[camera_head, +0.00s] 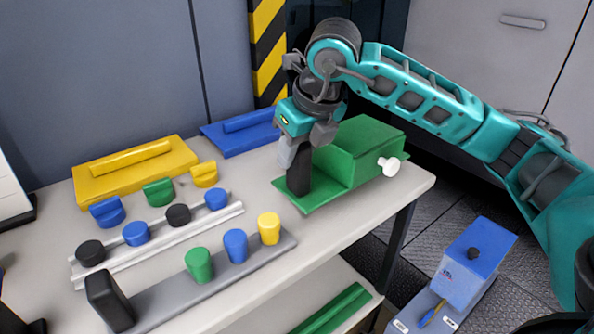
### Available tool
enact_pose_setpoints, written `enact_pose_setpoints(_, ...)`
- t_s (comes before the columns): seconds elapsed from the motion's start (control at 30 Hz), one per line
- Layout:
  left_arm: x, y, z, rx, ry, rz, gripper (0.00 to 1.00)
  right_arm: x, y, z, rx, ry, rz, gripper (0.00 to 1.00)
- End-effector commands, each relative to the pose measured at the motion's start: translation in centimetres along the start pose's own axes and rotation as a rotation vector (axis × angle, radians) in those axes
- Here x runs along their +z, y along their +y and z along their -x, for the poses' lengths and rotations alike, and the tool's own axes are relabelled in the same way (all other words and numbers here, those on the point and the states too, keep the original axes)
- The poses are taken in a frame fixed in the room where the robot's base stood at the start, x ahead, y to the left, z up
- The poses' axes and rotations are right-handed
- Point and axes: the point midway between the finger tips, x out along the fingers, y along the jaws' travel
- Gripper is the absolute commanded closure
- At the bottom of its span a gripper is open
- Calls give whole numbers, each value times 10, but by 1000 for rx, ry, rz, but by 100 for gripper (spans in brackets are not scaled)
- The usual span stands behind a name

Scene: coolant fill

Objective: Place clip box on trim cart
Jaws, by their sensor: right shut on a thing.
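My right gripper (302,146) reaches down from above and is shut on an upright black block (299,176). The block's lower end is at the open front part of a green holder (335,169) with a white knob on its right side. I cannot tell whether the block touches the holder's base. A similar black block (110,302) stands at the near left end of a grey rail. Nothing in view is plainly marked as the clip box, and I cannot tell which piece is the trim cart.
The white tabletop (352,217) holds a yellow lidded case (137,172), a blue case (240,134) and rows of coloured caps and knobs. A blue box (474,262) stands low at the right. A green strip (332,311) lies on the lower shelf.

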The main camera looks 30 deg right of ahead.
Motion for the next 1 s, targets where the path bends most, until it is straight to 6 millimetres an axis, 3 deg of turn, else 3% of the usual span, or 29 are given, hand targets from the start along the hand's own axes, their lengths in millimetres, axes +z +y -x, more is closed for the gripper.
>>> enact_pose_setpoints(0.23, 3, 0, -3, 2, -2, 0, 19, -14, 0, -33, -2, 1, 1, 100)
enact_pose_setpoints(0.47, 0, 0, -1, 3, 1, -4, 19, -15, 0, -36, -1, -1, 0, 100)
enact_pose_setpoints(0.5, 1, 0, -1, 3, 1, -5, 19, -16, 0, -37, 0, 2, 0, 62)
enact_pose_setpoints(0.73, 1, 0, -1, 4, 0, -5, 19, -16, 0, -37, 0, 1, 0, 40)
enact_pose_setpoints(1.0, 5, 0, -1, 5, -7, -3, 19, -15, 0, -35, 0, 0, 0, 38)
